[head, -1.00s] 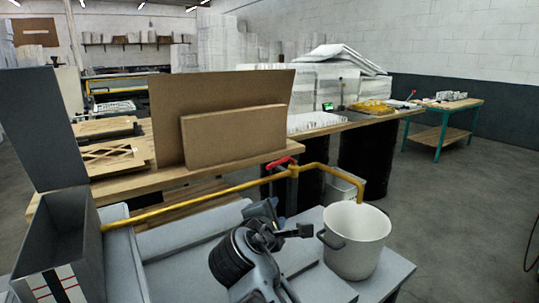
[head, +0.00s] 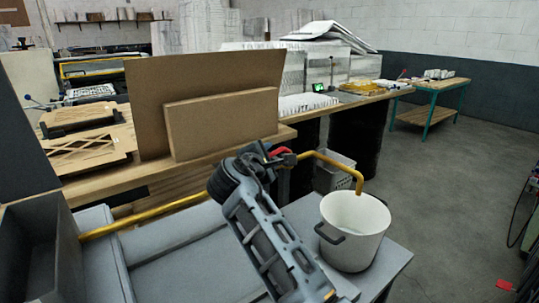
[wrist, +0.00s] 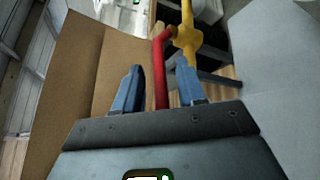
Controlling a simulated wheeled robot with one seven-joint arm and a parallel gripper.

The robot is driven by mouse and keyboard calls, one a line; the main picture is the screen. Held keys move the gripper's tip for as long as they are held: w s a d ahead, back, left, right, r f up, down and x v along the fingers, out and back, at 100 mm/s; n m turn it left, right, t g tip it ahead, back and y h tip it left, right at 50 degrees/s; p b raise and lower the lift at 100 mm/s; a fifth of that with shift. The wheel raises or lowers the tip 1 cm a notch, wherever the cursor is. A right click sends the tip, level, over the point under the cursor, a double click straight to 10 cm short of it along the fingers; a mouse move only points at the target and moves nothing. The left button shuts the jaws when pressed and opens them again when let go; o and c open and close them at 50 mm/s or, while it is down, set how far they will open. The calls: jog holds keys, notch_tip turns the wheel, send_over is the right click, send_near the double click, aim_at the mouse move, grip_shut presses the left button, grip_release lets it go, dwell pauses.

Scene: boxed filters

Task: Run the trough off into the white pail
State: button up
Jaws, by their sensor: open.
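The grey trough (head: 38,255) stands at the lower left of the head view, partly cut off. A yellow pipe (head: 165,210) runs from it to a downturned spout (head: 359,183) over the white pail (head: 352,235). The pail stands upright, with a dark handle; no stream shows at the spout. My gripper (head: 272,157) is at the valve's red lever (head: 284,151), hiding part of it. In the wrist view, my open gripper (wrist: 158,72) has a finger on each side of the red lever (wrist: 160,75), with gaps visible. The yellow valve body (wrist: 186,38) is just beyond.
A wooden bench with an upright brown board (head: 150,100) and a brown box (head: 222,122) stands close behind the pipe. A grey basket (head: 335,172) is behind the spout. Open floor (head: 455,200) lies to the right.

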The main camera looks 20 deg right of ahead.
jog(key=shift+w+d, duration=0.15)
jog(key=shift+c, duration=0.2)
grip_shut()
dwell(0.4)
